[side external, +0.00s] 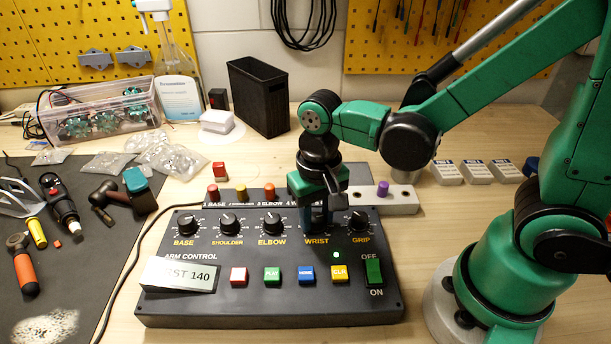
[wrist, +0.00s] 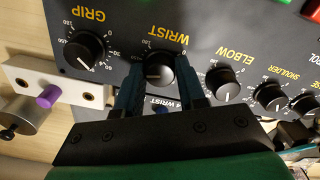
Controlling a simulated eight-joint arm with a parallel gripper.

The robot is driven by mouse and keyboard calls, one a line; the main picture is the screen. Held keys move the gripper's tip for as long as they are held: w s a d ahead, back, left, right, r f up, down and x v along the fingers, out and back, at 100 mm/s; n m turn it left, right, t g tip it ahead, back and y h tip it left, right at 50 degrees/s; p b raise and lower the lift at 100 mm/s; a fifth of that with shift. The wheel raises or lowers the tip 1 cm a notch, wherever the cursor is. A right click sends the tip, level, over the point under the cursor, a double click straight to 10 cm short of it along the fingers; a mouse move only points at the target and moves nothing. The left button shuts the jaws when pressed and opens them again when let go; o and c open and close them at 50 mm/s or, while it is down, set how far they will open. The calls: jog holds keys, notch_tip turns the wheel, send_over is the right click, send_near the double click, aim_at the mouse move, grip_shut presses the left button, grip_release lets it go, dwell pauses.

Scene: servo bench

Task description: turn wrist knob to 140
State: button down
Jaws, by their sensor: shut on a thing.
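In the side view my gripper (side external: 318,222) points down over the panel above the WRIST label and hides the knob. The knob's exact pointer angle is hard to read. The white display (side external: 181,274) on the control panel (side external: 270,302) shows text ending in "ST 140".
The grip knob (wrist: 84,51) and elbow knob (wrist: 223,83) flank the wrist knob closely. A pale block (side external: 402,199) with a purple peg (side external: 383,187) stands behind the panel. Coloured buttons and a green ON/OFF switch (side external: 373,272) lie in front. A green lamp (side external: 337,254) is lit.

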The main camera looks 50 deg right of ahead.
aim_at(317, 217)
jog(key=c, duration=0.5)
grip_release()
jog(key=shift+r, duration=2.8)
jog(key=shift+w+d+r+n+t, duration=0.2)
jog(key=shift+d+r+n+t, duration=0.4)
jog(key=shift+d+t, duration=0.5)
jog(key=shift+w+d+r+n+t, duration=0.25)
jog(key=shift+d+r+n+t, duration=0.35)
jog(key=shift+t, duration=0.7)
jog(key=shift+w+d+r+n+t, duration=0.2)
jog(key=shift+d+r+n+t, duration=0.2)
jog(key=shift+d+n+t, duration=0.55)
jog(key=shift+d+m+t, duration=0.25)
